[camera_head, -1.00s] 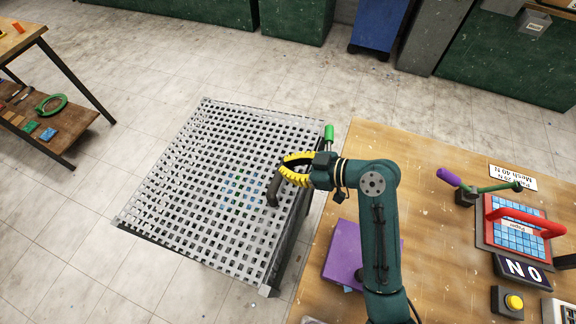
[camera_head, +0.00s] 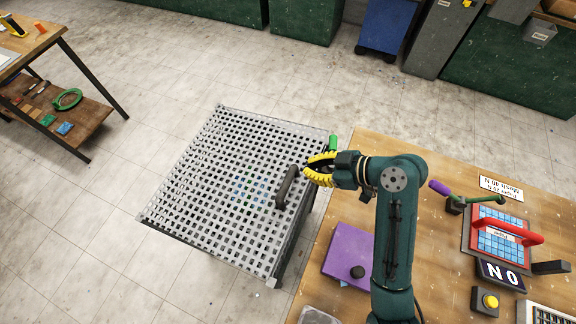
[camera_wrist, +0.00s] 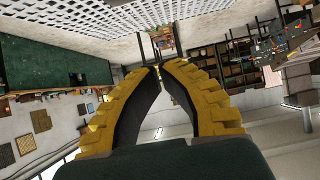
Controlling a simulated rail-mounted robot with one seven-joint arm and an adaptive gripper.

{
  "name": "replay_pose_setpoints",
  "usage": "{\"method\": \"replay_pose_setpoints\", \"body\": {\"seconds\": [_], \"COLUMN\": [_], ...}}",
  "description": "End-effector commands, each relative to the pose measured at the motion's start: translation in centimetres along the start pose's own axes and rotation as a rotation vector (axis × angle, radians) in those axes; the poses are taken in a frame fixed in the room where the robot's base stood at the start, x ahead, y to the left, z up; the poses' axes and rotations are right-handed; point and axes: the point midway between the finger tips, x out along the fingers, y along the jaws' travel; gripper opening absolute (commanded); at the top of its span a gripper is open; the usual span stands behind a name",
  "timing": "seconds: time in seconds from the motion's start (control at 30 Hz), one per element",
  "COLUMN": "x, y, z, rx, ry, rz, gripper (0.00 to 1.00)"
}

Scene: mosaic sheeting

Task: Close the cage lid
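The cage lid (camera_head: 215,160) is a pale perforated grid panel lying over the cage, at the left of the table in the head view. It looks about level with the cage top, but I cannot tell whether it is fully seated. Its dark bar handle (camera_head: 287,186) stands near its right edge. My gripper (camera_head: 308,167), with yellow ridged fingers, is just right of the handle and appears apart from it. In the wrist view, the fingertips (camera_wrist: 158,68) meet or nearly meet with nothing between them. White lattice shows at the top there. The cage's inside is mostly hidden.
A wooden table (camera_head: 420,270) at right holds a purple block (camera_head: 347,250), a red-handled press-like device (camera_head: 505,230) and a yellow button (camera_head: 490,301). A green grip (camera_head: 333,142) stands at the cage's far right corner. The floor left of the cage is clear.

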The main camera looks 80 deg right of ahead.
Motion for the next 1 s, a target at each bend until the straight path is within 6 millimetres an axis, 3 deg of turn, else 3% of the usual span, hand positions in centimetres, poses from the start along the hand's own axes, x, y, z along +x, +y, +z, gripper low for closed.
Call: {"method": "replay_pose_setpoints", "body": {"seconds": [0.5, 0.7, 1.0], "x": [10.2, 10.6, 10.8], "y": [-0.1, 0.0, 0.0], "z": [0.3, 3.5, 4.2], "rx": [0.001, 0.003, 0.0], "ry": [-0.001, 0.0, 0.001], "rz": [-0.004, 0.0, 0.001], "gripper": [0.0, 0.0, 0.0]}}
